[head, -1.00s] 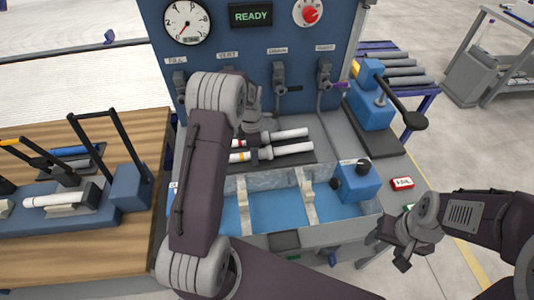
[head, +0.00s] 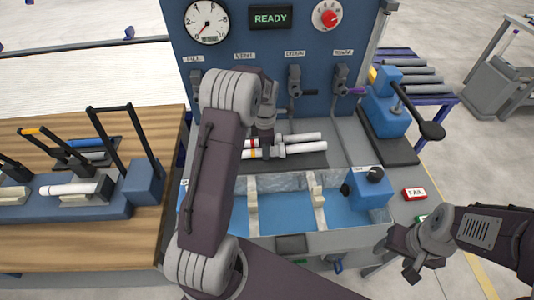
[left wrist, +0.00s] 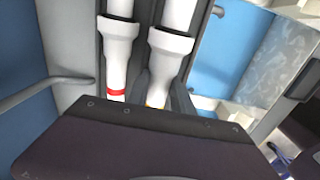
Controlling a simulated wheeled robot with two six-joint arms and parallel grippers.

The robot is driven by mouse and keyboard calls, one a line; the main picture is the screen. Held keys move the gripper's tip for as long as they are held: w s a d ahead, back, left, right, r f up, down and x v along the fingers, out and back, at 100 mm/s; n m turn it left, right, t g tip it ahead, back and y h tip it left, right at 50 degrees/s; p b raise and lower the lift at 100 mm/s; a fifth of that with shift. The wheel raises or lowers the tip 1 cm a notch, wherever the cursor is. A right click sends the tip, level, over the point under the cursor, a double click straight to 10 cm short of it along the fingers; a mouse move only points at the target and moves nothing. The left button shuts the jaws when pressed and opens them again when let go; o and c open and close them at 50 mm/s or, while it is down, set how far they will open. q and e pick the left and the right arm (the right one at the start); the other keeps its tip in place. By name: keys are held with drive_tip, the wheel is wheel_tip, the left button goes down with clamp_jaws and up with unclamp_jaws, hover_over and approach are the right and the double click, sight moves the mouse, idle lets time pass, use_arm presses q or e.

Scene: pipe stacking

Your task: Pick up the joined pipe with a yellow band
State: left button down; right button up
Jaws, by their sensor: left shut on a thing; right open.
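The joined pipe with a yellow band (head: 305,147) is white and lies on the dark mat of the bench, nearer of two side by side. It also shows in the left wrist view (left wrist: 168,55), its yellow band mostly hidden behind my gripper housing. The joined pipe with a red band (head: 303,136) lies just behind it, and beside it in the left wrist view (left wrist: 118,55). My left gripper (head: 272,149) is down at the yellow-banded pipe and shut on it near the band; its fingertips are largely hidden. My right gripper (head: 400,256) is open and empty at the lower right.
A blue-floored trough (head: 285,208) with pale dividers lies in front of the mat. Behind stands a blue panel (head: 280,75) with valves and a READY display. A lever press (head: 390,105) stands right. A wooden table (head: 85,230) with clamps and a white pipe is left.

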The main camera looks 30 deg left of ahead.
use_arm(q)
drive_tip(key=w+d+r, duration=0.2)
drive_tip(key=d+r, duration=0.6)
drive_tip(key=d, duration=0.4)
drive_tip(key=m+p, duration=0.1)
drive_tip(key=p, duration=0.6)
hover_over(287, 148)
drive_tip(key=shift+f, duration=0.6)
drive_tip(key=shift+n+y, duration=0.3)
drive_tip(key=shift+n, duration=0.2)
drive_tip(key=s+a+p, duration=0.4)
drive_tip(key=a+p, duration=0.1)
drive_tip(key=shift+s+a, duration=0.1)
drive_tip(key=shift+a, duration=0.2)
drive_tip(key=shift+a+p, duration=0.15)
drive_tip(key=shift+p, duration=0.15)
drive_tip(key=shift+f+b, duration=0.3)
drive_tip(key=shift+f, duration=0.05)
wheel_tip(287, 148, down, 7)
drive_tip(key=b, duration=0.5)
drive_tip(key=shift+f, duration=0.1)
drive_tip(key=shift+f+b, duration=0.25)
drive_tip(key=shift+b, duration=0.1)
drive_tip(key=shift+f, duration=0.15)
